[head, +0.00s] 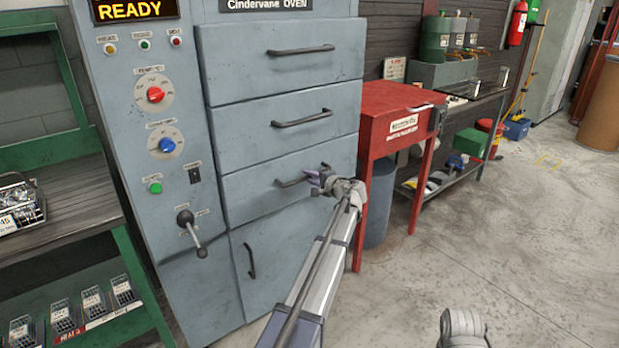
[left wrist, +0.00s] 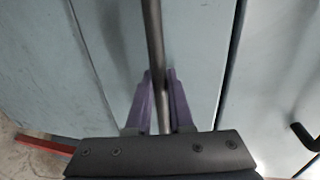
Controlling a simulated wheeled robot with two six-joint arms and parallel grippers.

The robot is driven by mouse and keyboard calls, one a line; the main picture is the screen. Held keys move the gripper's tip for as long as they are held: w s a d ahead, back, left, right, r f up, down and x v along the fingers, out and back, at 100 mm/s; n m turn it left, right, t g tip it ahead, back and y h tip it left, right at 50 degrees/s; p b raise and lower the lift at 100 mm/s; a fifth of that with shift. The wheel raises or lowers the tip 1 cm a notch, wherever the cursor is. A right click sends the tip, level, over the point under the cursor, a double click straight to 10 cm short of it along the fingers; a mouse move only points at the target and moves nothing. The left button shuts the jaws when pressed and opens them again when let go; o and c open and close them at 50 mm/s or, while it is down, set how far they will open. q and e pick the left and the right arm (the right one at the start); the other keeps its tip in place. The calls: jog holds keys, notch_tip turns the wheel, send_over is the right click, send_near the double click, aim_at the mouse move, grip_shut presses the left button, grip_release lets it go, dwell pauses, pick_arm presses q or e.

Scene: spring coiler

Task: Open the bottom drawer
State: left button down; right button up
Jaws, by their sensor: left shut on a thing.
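The grey-blue Cindervane oven has a stack of three drawers. The bottom drawer (head: 250,189) is the third one down, above a door with an upright handle. Its front looks flush with the others. Its dark bar handle (head: 290,182) shows left of my left gripper (head: 313,181), whose purple fingers are at the handle's right part. In the left wrist view the handle (left wrist: 152,30) runs between the two purple fingers of my left gripper (left wrist: 160,85), which is shut on it. My right gripper is not in view; only a grey part of my right arm shows at the lower right.
The upper drawer handles (head: 302,118) stick out above. A red stand (head: 395,110) and a grey bin (head: 380,205) stand close to the right of the oven. A green-framed bench (head: 75,225) is at left. Open concrete floor (head: 520,230) lies at right.

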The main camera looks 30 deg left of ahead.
pick_arm(q)
jog(key=f+v, duration=0.3)
jog(key=v, duration=1.2)
jog(key=s+d+f+v, duration=0.1)
jog(key=f+v, duration=0.2)
jog(key=v, duration=1.3)
jog(key=shift+d+f, duration=0.3)
jog(key=c, duration=0.8)
grip_release()
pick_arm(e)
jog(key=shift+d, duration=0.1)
